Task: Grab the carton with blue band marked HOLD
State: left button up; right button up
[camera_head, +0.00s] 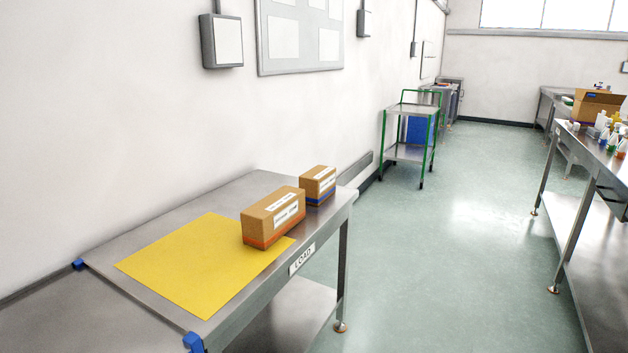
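A small brown carton with a blue band (318,186) stands upright near the far right end of the steel table (130,235). It has white labels on its top and side, but the print is too small to read. A larger carton with an orange band (273,217) stands in front of it and to its left, partly on a yellow mat (190,270). Neither of my grippers is in view.
The table's front edge bears a "LOAD" label (302,258). Blue clamps (194,342) sit at the near seam. A green-framed cart (408,130) stands along the wall. A cluttered bench (600,150) is at right. The green floor between is clear.

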aim_at(319, 183)
jog(key=i+l+u, duration=0.1)
jog(key=i+l, duration=0.2)
jog(key=i+l+u, duration=0.1)
jog(key=i+l, duration=0.2)
jog(key=i+l+u, duration=0.1)
jog(key=i+l, duration=0.15)
jog(key=i+l+u, duration=0.1)
jog(key=i+l, duration=0.15)
jog(key=l, duration=0.2)
jog(key=i+l+u, duration=0.1)
jog(key=i+l, duration=0.15)
jog(key=i+l+u, duration=0.1)
jog(key=i+l, duration=0.15)
jog(key=l, duration=0.25)
jog(key=i+l+u, duration=0.1)
jog(key=i+l, duration=0.15)
jog(key=l, duration=0.15)
